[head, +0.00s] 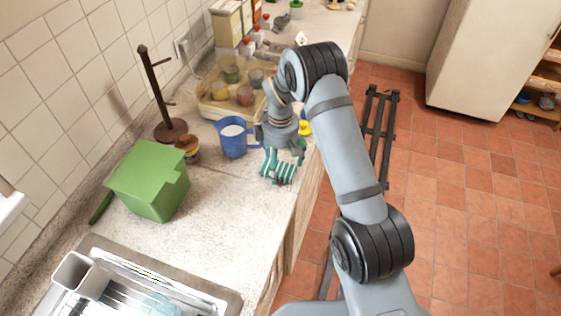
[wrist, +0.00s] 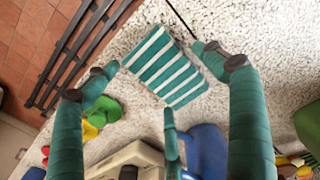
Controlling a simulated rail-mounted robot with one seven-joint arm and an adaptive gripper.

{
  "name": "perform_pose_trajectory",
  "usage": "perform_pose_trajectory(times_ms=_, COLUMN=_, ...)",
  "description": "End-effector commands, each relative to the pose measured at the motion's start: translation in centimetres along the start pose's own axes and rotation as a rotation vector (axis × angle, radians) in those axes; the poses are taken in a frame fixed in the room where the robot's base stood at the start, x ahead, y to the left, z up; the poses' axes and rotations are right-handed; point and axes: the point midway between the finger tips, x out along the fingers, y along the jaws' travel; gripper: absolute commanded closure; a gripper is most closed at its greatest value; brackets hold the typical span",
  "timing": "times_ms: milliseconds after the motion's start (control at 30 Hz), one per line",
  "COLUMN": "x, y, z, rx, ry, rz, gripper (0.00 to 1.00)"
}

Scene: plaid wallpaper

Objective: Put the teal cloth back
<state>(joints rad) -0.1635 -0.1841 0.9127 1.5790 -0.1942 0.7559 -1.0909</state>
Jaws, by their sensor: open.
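The teal-and-white striped cloth (head: 279,168) lies on the speckled counter (head: 235,210) close to its front edge. In the wrist view the cloth (wrist: 165,66) is a flat, slanted rectangle. My gripper (head: 282,146) is just above and behind the cloth, pointing down. In the wrist view my gripper (wrist: 157,60) has its teal-wrapped fingers spread wide, with the cloth between and beyond the tips. It is open and holds nothing. I cannot tell whether a fingertip touches the cloth.
A blue jug (head: 234,140) stands left of my gripper. Behind it is a tray (head: 214,110) of jars. A wooden stand (head: 170,130) and green box (head: 148,182) are farther left. A sink (head: 215,298) is in front. The counter between the cloth and sink is clear.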

Motion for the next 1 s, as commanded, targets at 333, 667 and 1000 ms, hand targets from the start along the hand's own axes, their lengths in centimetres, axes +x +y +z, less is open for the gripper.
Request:
perform_pose_trajectory(times_ms=333, x=-4.3, y=0.2, z=-0.1, rx=0.001, ry=0.005, rz=0.006, gripper=0.16)
perform_pose_trajectory(times_ms=667, x=-10.8, y=0.1, z=-0.1, rx=-0.001, ry=0.002, rz=0.003, gripper=0.16)
perform_pose_trajectory(times_ms=1000, x=-12.4, y=0.0, z=0.0, rx=-0.001, ry=0.0, rz=0.0, gripper=0.16)
